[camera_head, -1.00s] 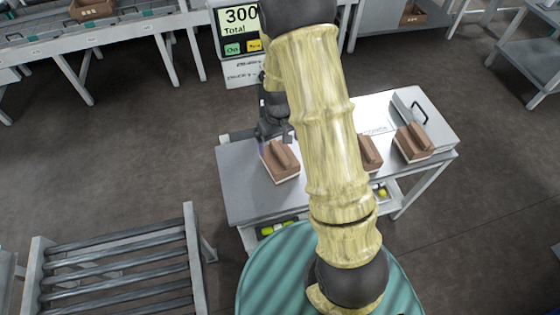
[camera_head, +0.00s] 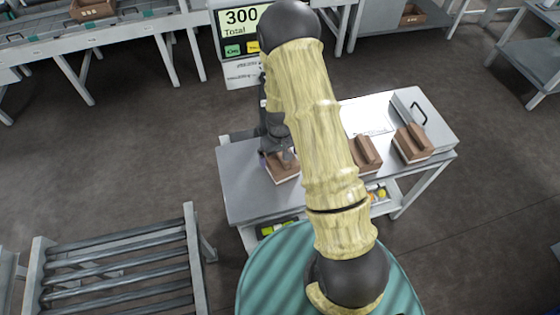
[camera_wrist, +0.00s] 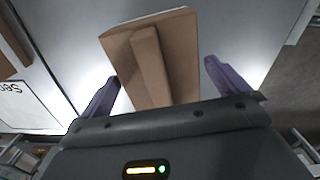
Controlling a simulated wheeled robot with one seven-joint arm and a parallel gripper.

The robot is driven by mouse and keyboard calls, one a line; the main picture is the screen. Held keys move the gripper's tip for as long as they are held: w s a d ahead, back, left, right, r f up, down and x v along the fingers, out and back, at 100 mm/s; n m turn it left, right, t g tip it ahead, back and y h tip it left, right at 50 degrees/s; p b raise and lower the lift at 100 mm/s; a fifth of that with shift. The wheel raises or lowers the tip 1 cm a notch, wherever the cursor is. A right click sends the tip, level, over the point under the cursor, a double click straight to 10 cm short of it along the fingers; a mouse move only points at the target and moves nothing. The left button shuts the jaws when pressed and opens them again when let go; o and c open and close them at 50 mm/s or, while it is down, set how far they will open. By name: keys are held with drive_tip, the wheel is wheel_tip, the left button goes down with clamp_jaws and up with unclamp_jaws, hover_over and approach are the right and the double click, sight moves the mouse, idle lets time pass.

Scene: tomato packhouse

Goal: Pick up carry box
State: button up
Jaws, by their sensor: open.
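Several brown carry boxes with raised middle ridges stand on the grey table (camera_head: 240,190). My gripper (camera_head: 284,158) is at the leftmost carry box (camera_head: 284,174) and partly hides it. In the wrist view that carry box (camera_wrist: 180,55) lies ahead of and between the two purple fingers of my gripper (camera_wrist: 163,82). The fingers are open, with a gap on each side of the box's ridge. A second carry box (camera_head: 366,154) stands in the middle, close to my arm. A third carry box (camera_head: 413,143) stands to the right.
A grey case with a black handle (camera_head: 424,115) lies at the table's right end. A white printed sheet (camera_head: 368,118) lies behind the middle box. A display reading 300 (camera_head: 240,25) stands beyond the table. A roller conveyor (camera_head: 120,265) is at lower left.

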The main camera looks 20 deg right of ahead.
drive_tip(key=shift+f, duration=1.4)
drive_tip(key=c, duration=1.1)
drive_tip(key=shift+o, duration=0.2)
drive_tip(key=shift+w, duration=0.1)
wheel_tip(320, 180, up, 10)
drive_tip(key=shift+r, duration=0.1)
drive_tip(key=shift+p, duration=0.3)
